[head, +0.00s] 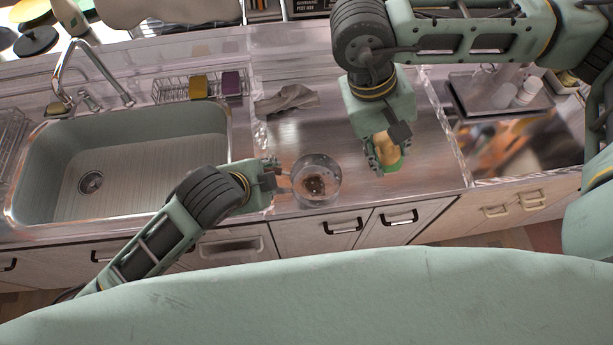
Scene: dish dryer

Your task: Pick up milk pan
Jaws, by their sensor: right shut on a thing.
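The milk pan (316,178), a round metal pan with dark marks on its inside bottom, stands upright on the steel counter near its front edge. Its short handle points left. My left gripper (276,173) is at the handle on the pan's left side; its fingers are too small and overlapped to show whether they grip it. My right gripper (384,160) is shut on a tan and green sponge-like thing (388,156), to the right of the pan and apart from it. The gripper hides part of this thing.
A sink (135,165) with a tap (85,65) lies left. A wire rack (200,88) holds a yellow and a purple sponge. A grey cloth (287,99) lies behind the pan. A dark tray (500,95) with cups stands at right. Bare counter surrounds the pan's back side.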

